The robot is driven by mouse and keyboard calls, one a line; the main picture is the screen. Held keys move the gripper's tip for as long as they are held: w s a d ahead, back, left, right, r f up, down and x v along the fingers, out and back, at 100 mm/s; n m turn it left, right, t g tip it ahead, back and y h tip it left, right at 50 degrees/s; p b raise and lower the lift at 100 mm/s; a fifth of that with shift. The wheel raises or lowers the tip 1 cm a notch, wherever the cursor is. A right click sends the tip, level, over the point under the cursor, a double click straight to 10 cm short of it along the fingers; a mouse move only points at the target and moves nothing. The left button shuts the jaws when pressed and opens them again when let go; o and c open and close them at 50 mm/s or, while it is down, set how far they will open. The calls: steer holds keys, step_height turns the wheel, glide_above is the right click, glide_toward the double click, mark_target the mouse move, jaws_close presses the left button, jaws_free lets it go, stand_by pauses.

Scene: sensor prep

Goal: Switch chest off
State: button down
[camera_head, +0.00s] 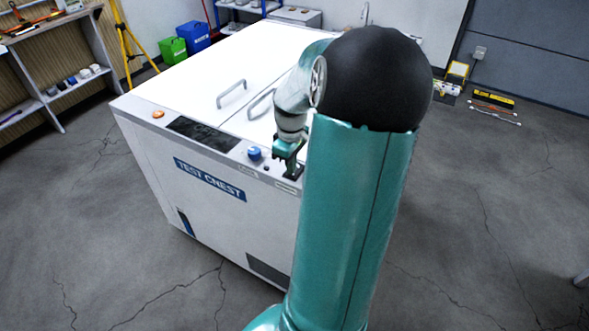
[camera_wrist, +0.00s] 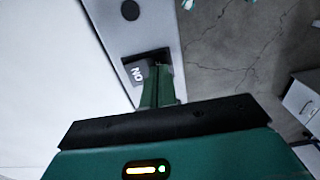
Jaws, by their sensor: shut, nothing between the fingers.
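The test chest (camera_head: 225,215) is a white box with a blue "TEST CHEST" label on its front. Its switch (camera_head: 293,172) is a dark piece at the right end of the top front edge, partly hidden by my gripper (camera_head: 288,158). In the wrist view the switch (camera_wrist: 138,74) shows a grey face marked "ON" in a black frame. My gripper (camera_wrist: 159,70) is shut and empty, its green fingertips at the switch, beside the "ON" face. Whether they touch it I cannot tell.
A blue knob (camera_head: 255,153), dark display panel (camera_head: 203,134) and orange button (camera_head: 158,114) sit along the chest's front edge. Two handles (camera_head: 231,92) stand on the lid. A black round button (camera_wrist: 130,10) lies near the switch.

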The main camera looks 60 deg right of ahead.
step_height(320, 180, up, 7)
steer(key=shift+f, duration=0.2)
stand_by(0.6)
stand_by(0.4)
steer(key=w+a+r+t+h, duration=0.15)
steer(key=a+r, duration=0.25)
steer(key=a, duration=0.9)
steer(key=w+a+r+t+h, duration=0.15)
steer(key=a+r, duration=0.35)
steer(key=a, duration=0.9)
steer(key=s+a+m+t+y, duration=0.1)
steer(key=s+a+t+y, duration=0.1)
steer(key=s+a, duration=0.3)
steer(key=a+y, duration=0.1)
steer(key=a, duration=0.3)
steer(key=shift+s+r+t, duration=0.25)
steer(key=shift+s+t, duration=0.05)
steer(key=shift+s, duration=0.05)
